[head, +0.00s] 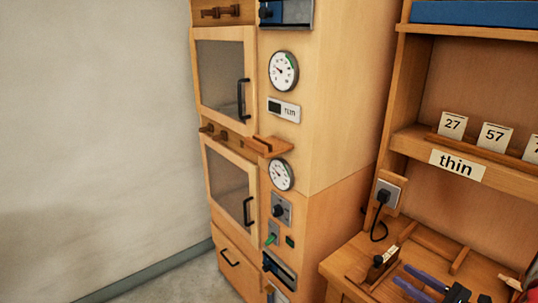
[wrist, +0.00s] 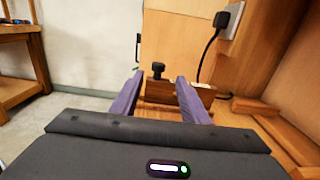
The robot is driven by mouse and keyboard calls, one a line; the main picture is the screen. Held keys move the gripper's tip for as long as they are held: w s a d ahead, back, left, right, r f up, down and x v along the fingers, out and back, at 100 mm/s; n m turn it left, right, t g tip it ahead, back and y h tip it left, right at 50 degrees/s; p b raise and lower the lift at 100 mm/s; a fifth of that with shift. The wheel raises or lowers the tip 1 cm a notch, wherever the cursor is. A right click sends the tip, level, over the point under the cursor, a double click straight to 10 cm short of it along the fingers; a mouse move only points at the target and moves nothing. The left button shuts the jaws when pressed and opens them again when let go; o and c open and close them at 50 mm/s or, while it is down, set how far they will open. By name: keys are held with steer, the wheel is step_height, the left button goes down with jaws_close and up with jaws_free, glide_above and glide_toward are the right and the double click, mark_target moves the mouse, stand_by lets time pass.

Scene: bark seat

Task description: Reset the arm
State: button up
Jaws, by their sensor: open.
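My gripper (wrist: 160,78) shows in the wrist view with its two purple fingers apart and nothing held between them. In the head view my gripper (head: 403,276) is at the bottom right, low over the wooden bench. A wooden block with a black knob (wrist: 158,70) stands just beyond the fingertips in the wrist view. The same block (head: 380,266) is left of the fingertips in the head view. Whether the fingers touch it I cannot tell.
A tall wooden cabinet (head: 330,130) with glazed doors and round gauges stands left of the bench (head: 345,268). A shelf marked "thin" (head: 458,166) holds number cards above. A plugged socket (head: 388,193) has a hanging black cord. Floor (head: 190,278) is clear at left.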

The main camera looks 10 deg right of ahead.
steer(key=a+r+n+g+y, duration=0.1)
steer(key=a+r+n+g, duration=0.4)
steer(key=a, duration=0.6)
steer(key=a+r+n+g+y, duration=0.1)
steer(key=a+r+n+g, duration=0.2)
steer(key=a+n+g, duration=0.55)
steer(key=s+a+r+n+t+h, duration=0.1)
steer(key=s+a+r+n+h, duration=0.3)
steer(key=s+a+n, duration=0.3)
steer(key=s+a+r+n+t+h, duration=0.2)
steer(key=s+a+r+n+h, duration=0.3)
steer(key=n, duration=0.4)
steer(key=shift+s+a+n+h, duration=0.35)
steer(key=shift+s+a+h, duration=0.55)
steer(key=shift+a, duration=0.15)
steer(key=shift+r, duration=0.1)
